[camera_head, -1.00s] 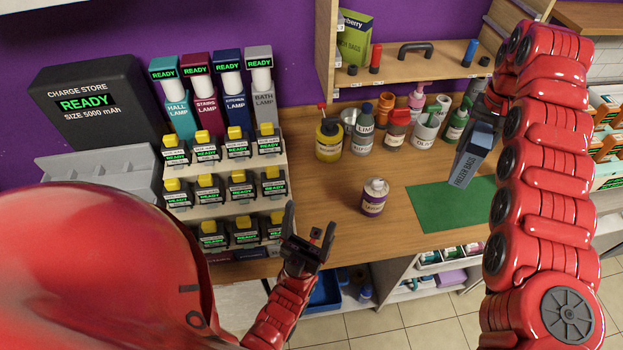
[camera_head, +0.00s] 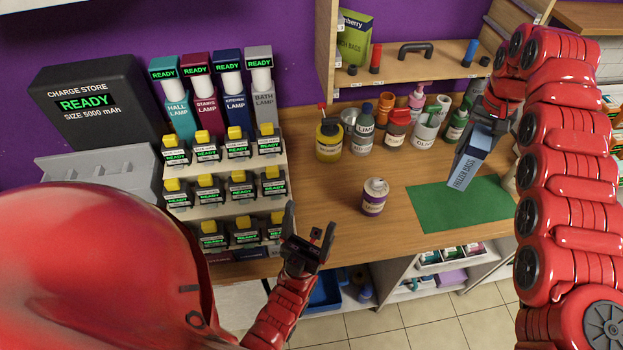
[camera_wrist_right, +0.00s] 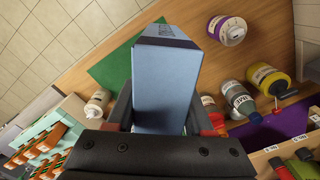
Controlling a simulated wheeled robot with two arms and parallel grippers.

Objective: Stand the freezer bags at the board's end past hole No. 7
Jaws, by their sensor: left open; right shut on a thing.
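The freezer bags box (camera_head: 467,172) is blue-grey, with its name along its side. My right gripper (camera_head: 490,128) is shut on it and holds it tilted, above the green mat (camera_head: 425,212). In the right wrist view the box (camera_wrist_right: 165,85) stands between the two fingers. The board (camera_head: 425,68) is a wooden shelf on the purple wall, with red, black and blue pegs and a dark bent pipe on it. My left gripper (camera_head: 308,240) is open and empty before the counter's front edge.
A purple-labelled can (camera_head: 375,196) stands alone mid-counter. Several bottles and pots, with a yellow jar (camera_head: 329,140), crowd the counter under the shelf. A green bag box (camera_head: 353,40) stands at the shelf's left end. A battery rack (camera_head: 225,195) fills the left.

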